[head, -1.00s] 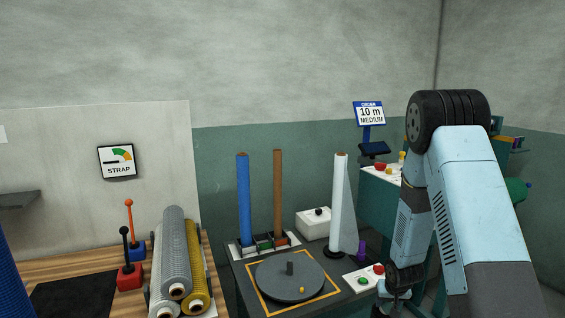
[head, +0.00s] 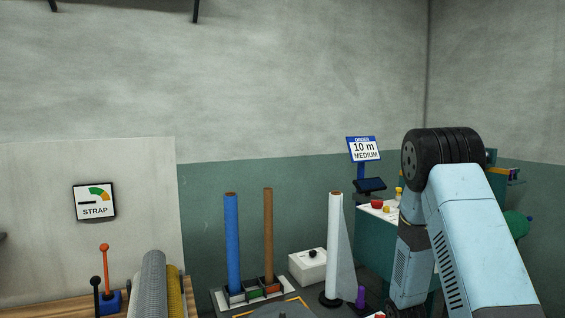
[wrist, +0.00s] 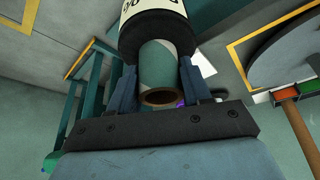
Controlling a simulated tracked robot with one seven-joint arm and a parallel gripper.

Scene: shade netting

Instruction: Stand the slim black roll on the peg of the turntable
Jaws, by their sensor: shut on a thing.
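My gripper (wrist: 159,82) is shut on the core tube of a black roll (wrist: 150,38) in the wrist view. The tube end is brown and open towards the camera. The black body with a white printed label runs out of the top of that view. The turntable is a grey disc (wrist: 290,48) at the upper right of the wrist view, apart from the roll. In the head view only the far part of the turntable (head: 280,309) shows at the bottom edge. My gripper and the held roll are below the head view.
Blue (head: 232,240) and brown (head: 268,230) rolls stand upright behind the turntable. A white roll (head: 334,240) stands to its right, near a white box (head: 308,266). Grey (head: 153,285) and yellow rolls lie at the lower left. The order sign (head: 364,149) reads 10 m MEDIUM.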

